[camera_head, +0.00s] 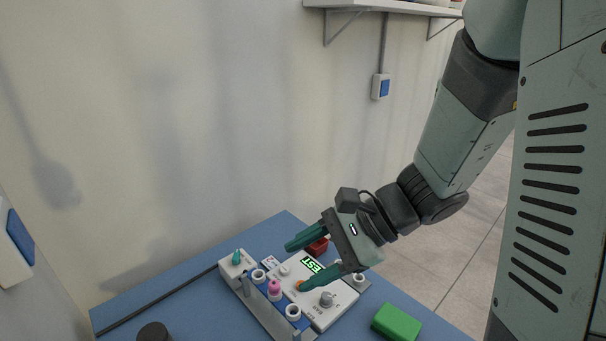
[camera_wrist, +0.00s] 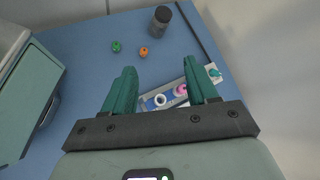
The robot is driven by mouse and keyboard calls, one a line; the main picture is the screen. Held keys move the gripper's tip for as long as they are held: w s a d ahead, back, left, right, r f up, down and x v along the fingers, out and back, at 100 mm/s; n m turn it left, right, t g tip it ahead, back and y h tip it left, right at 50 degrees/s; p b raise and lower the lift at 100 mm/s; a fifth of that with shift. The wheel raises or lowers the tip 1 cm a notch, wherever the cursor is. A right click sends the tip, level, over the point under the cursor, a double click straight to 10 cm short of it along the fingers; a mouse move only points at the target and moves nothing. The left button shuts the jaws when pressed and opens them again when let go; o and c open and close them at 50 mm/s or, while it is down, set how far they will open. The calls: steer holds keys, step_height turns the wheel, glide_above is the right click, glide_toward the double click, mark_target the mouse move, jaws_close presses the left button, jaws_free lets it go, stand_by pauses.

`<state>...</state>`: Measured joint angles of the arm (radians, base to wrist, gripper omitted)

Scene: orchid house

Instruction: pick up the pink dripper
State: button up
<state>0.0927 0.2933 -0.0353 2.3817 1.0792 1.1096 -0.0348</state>
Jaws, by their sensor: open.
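The pink dripper (camera_head: 275,287) stands upright in a blue and white rack (camera_head: 255,305) on the blue table, among several white ring-shaped sockets. In the wrist view the pink dripper (camera_wrist: 181,90) shows between my fingers, close to the right one. My gripper (camera_head: 296,267) is open and empty. It hangs above the rack and the device, with its fingers pointing left and slightly down. The wrist view shows my gripper (camera_wrist: 160,68) with its two green fingers spread wide. Part of the rack is hidden behind the right finger.
A white device (camera_head: 325,301) with a green display adjoins the rack. A teal piece (camera_head: 237,257) stands at the rack's far end. A green block (camera_head: 397,322) and dark cylinder (camera_head: 153,332) flank it. Green (camera_wrist: 116,46) and orange (camera_wrist: 144,51) pieces lie apart. A wall is behind.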

steer(key=w+f+m+t+y, duration=0.2)
steer(key=w+f+m, duration=0.2)
steer(key=f+m, duration=0.15)
steer(key=m+t, duration=0.3)
steer(key=m, duration=0.3)
glide_toward(278, 284)
steer(key=shift+n, duration=0.25)
steer(key=x, duration=0.6)
steer(key=shift+s+a+r, duration=0.1)
steer(key=shift+s+r, duration=0.05)
steer(key=shift+r, duration=0.05)
steer(key=shift+f+x, duration=0.25)
steer(key=shift+x, duration=2.35)
steer(key=c, duration=1.1)
